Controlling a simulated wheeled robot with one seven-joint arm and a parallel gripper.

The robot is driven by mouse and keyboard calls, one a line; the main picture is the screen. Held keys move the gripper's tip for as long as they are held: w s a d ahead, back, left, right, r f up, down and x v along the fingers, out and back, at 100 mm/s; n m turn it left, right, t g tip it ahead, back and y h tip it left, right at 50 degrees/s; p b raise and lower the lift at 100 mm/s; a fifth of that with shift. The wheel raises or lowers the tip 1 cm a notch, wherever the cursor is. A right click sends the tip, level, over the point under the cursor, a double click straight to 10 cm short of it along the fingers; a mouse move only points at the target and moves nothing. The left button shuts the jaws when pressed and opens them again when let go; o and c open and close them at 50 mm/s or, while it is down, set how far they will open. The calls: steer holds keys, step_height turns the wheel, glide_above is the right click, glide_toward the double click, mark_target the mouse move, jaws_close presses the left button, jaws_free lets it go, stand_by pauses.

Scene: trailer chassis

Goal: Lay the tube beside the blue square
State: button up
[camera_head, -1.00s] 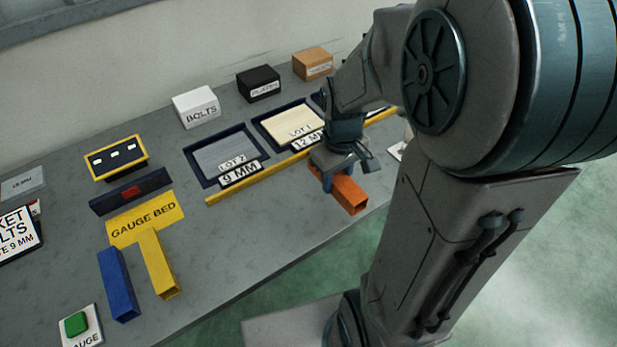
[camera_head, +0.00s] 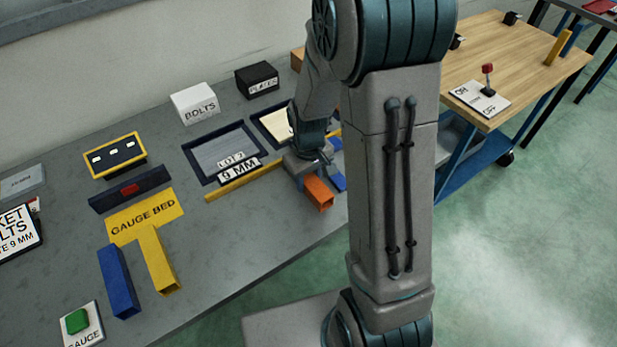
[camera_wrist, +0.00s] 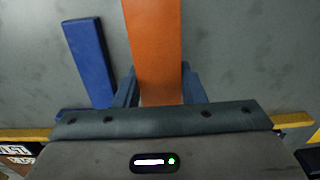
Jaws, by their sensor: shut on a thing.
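An orange rectangular tube (camera_head: 319,194) is in my gripper (camera_head: 308,176), its open end pointing toward the table's front edge. In the wrist view the tube (camera_wrist: 155,45) runs between the two blue fingers of my gripper (camera_wrist: 158,88), which are shut on it. The blue square (camera_head: 338,181) is just right of the tube in the head view, partly hidden by my arm. In the wrist view the blue square (camera_wrist: 89,62) lies flat left of the tube, slightly angled to it, with a gap between. I cannot tell whether the tube touches the table.
A yellow strip (camera_head: 240,183) runs behind the tube, before the LOT 2 tray (camera_head: 187,157). The yellow gauge bed (camera_head: 145,218) and a blue bar (camera_head: 118,282) are further left. The table (camera_head: 240,240) is bare between gauge bed and tube.

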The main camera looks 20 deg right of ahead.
mark_target(309, 178)
steer(key=shift+f, duration=0.2)
steer(key=o, duration=1.2)
steer(key=shift+r, duration=0.15)
step_height(309, 178, up, 12)
steer(key=s+r+m+t, duration=0.1)
steer(key=s+r+m, duration=0.1)
steer(key=s, duration=0.5)
steer(key=s+r+m+t, duration=0.1)
steer(key=s+r, duration=0.3)
steer(key=s, duration=0.2)
steer(key=shift+s+r+m+t+p, duration=0.15)
steer(key=shift+s+m+t+p, duration=0.15)
steer(key=shift+s+m+t, duration=0.1)
